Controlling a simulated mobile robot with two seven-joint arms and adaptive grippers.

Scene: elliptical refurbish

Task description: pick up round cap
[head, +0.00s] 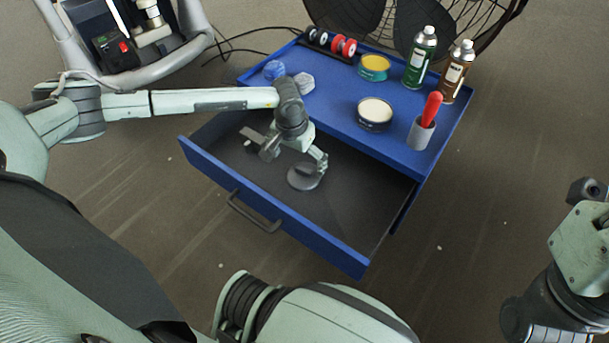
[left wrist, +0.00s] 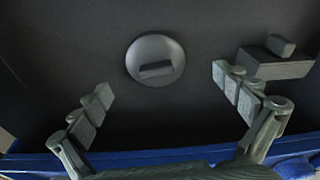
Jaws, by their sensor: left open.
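The round cap (head: 305,178) is a grey disc lying flat on the floor of the open drawer. In the left wrist view the round cap (left wrist: 156,49) shows a short raised bar across its face. My left gripper (head: 293,163) is over the drawer, its fingers spread and empty. In the left wrist view my left gripper (left wrist: 162,84) has one finger on each side of the picture, with the cap beyond the tips and roughly between them, not touching. My right arm shows at the right edge, but its fingers are not seen.
A grey rectangular block with a knob (left wrist: 275,64) lies in the drawer near one finger. The blue drawer front (head: 300,232) is a raised edge. The blue cabinet top (head: 335,100) holds spray cans (head: 420,58), tins (head: 375,113) and a red-handled tool (head: 431,110) in a cup.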

